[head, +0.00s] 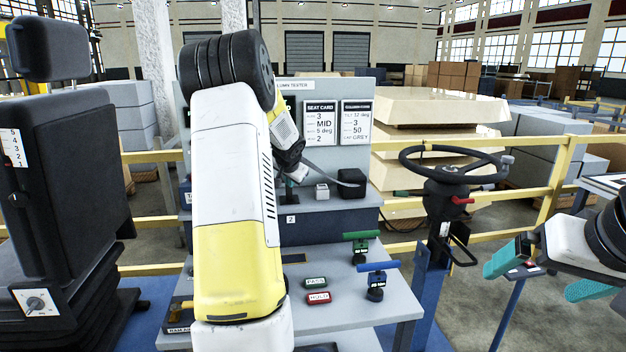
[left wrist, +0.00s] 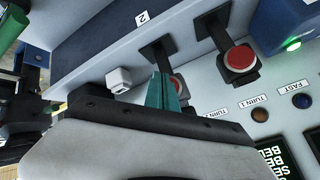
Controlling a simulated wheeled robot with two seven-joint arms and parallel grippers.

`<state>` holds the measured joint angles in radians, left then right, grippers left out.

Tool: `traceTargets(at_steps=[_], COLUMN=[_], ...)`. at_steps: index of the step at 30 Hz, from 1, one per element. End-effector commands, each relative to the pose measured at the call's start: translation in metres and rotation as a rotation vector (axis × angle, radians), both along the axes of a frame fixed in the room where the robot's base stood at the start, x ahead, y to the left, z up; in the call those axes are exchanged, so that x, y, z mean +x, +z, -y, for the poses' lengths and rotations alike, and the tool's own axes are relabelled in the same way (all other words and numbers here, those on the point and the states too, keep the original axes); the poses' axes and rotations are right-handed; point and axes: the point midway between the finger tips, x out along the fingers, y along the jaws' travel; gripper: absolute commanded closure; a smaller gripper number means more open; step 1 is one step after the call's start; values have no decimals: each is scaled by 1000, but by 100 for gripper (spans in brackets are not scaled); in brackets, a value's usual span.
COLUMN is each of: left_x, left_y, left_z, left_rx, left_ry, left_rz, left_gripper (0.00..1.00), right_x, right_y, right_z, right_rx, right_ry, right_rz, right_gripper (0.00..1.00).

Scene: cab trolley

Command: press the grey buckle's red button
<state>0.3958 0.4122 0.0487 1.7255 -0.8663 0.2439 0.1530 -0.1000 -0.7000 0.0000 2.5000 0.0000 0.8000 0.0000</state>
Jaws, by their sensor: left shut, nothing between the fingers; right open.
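In the left wrist view, a dark buckle with a round red button (left wrist: 239,58) hangs on a black stalk. My right gripper (head: 543,275) is open and empty at far right.
A small pale cube (head: 322,190) and a black block (head: 351,182) with a grey strap stand on the test bench shelf. Below are green and red labelled blocks (head: 317,298) and T-handled levers (head: 376,280). A steering wheel (head: 453,163) stands right; a black seat (head: 55,180) stands left.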

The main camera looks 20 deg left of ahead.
Motion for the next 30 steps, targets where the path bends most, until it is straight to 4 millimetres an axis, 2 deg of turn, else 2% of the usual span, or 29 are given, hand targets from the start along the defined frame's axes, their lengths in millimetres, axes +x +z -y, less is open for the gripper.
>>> traceTargets(at_steps=[17,30], left_x=[-40,-43], left_y=[0,0], left_z=[25,26], left_rx=[1,0], left_ry=[-1,0], left_rz=[0,0], left_gripper=[100,100], right_x=[0,0], right_y=[0,0], right_z=[0,0], right_rx=[0,0], right_ry=[0,0], right_rz=[0,0], right_gripper=[0,0])
